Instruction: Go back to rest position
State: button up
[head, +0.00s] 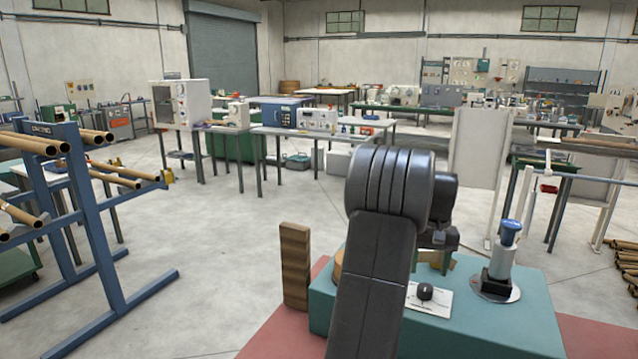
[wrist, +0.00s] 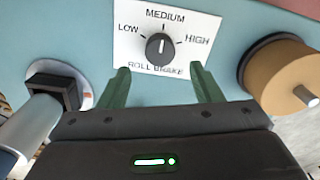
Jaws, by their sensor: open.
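My gripper (wrist: 161,82) is open and empty, with its two green fingers spread apart in the wrist view. A dark roll brake knob (wrist: 160,50) on a white plate marked LOW, MEDIUM and HIGH stands beyond the fingertips, and no finger touches it in that view. Its white pointer mark points up, about at MEDIUM. In the head view the knob (head: 425,292) sits on top of the teal machine body (head: 480,318). My own dark arm covers part of the machine, and the gripper's fingers are mostly hidden behind it.
A blue-topped cylinder post (head: 507,250) stands on the machine to the right of the knob. A tan roll (wrist: 283,75) shows in the wrist view. A wooden post (head: 295,265) stands at left. A blue rack (head: 85,200) holds tubes. Open floor lies between.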

aim_at(426, 287)
notch_tip(426, 287, up, 8)
notch_tip(426, 287, down, 14)
jog(key=shift+s+f+p, duration=0.1)
jog(key=shift+p, duration=0.3)
jog(key=shift+m, duration=0.3)
jog(key=shift+m+b, duration=0.35)
jog(key=shift+m, duration=0.55)
jog(key=m+b, duration=0.1)
jog(key=m, duration=0.3)
jog(key=shift+m, duration=0.3)
jog(key=m+b, duration=0.3)
jog(key=m, duration=0.4)
jog(key=shift+b, duration=0.3)
jog(key=shift+r, duration=1.8)
